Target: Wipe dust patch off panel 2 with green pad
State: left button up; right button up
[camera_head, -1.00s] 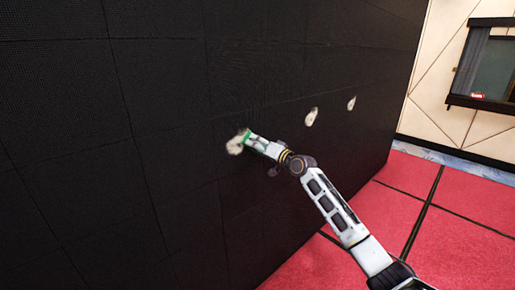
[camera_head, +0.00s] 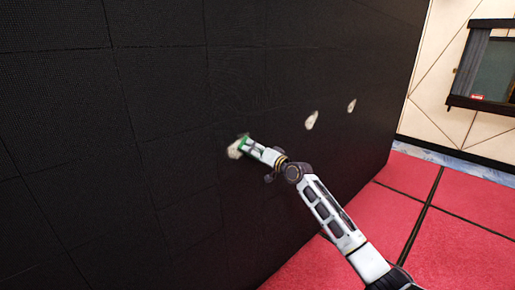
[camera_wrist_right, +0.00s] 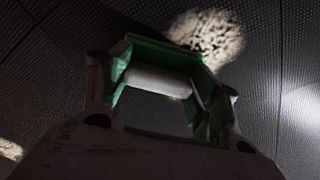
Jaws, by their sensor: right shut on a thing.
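The black video wall (camera_head: 90,150) is split into panels by thin seams. A pale dust patch (camera_head: 234,150) lies on the wall, partly covered by the green pad (camera_head: 243,140). In the right wrist view the dust patch (camera_wrist_right: 207,36) shows beyond the pad's upper edge. My right gripper (camera_head: 252,146) is shut on the pad, which also shows between the fingers in the right wrist view (camera_wrist_right: 150,46). The pad is at the wall over the patch's right side; whether it presses on the surface I cannot tell. My left gripper is in neither view.
Two more pale patches, a nearer one (camera_head: 311,120) and a farther one (camera_head: 351,105), lie on the wall to the right. Red floor (camera_head: 455,225) is clear at the right. A dark-framed window (camera_head: 490,68) is in the cream wall behind.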

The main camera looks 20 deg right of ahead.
jog(key=shift+s+a+p, duration=0.3)
jog(key=shift+a+p, duration=0.55)
jog(key=shift+a, duration=0.05)
jog(key=shift+s+a, duration=0.1)
jog(key=shift+s+a+p, duration=0.3)
jog(key=shift+a+p, duration=0.5)
jog(key=shift+p, duration=0.1)
jog(key=shift+s+a+p, duration=0.25)
jog(key=shift+a+p, duration=0.55)
jog(key=shift+p, duration=0.1)
jog(key=shift+a, duration=0.25)
jog(key=shift+s+a, duration=0.1)
